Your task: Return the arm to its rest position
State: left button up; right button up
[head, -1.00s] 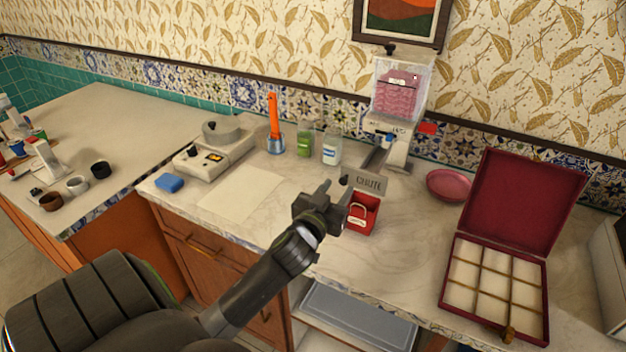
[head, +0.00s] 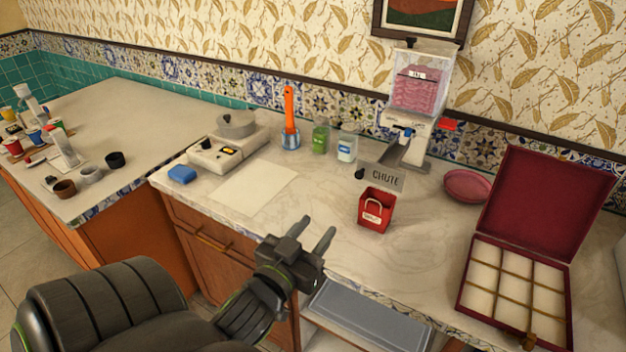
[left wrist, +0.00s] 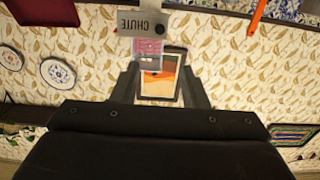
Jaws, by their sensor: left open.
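My left gripper (head: 318,232) is open and empty in the head view. It hangs in front of the counter's front edge, to the lower left of a small red bin (head: 375,212) and apart from it. In the left wrist view its two fingers (left wrist: 160,85) are spread with nothing between them but the distant wall, picture and dispenser. My left arm reaches in from the lower left. My right gripper does not show.
The marble counter (head: 325,205) holds a CHUTE sign (head: 384,177), a dispenser (head: 415,95), a pink plate (head: 467,185), an open compartment box (head: 515,275), a blue sponge (head: 181,174) and a paper sheet (head: 253,187). A grey tray (head: 365,320) sits below the counter.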

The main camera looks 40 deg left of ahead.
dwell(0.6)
pick_arm(q)
jog(key=s+d+f+m+g+h, duration=0.1)
jog(key=s+f+g, duration=0.6)
jog(key=f, duration=0.3)
jog(key=s+d+f+m+g+h, duration=0.1)
jog(key=s+f+g+h, duration=0.1)
jog(key=s+f+g, duration=0.7)
notch_tip(320, 180, down, 26)
jog(key=w+a+r+t, duration=0.1)
jog(key=a, duration=0.1)
jog(key=s+d+f+g, duration=0.1)
jog(key=s+f, duration=1.3)
jog(key=f, duration=0.2)
jog(key=shift+s+d+f, duration=0.25)
jog(key=shift+s+d, duration=0.15)
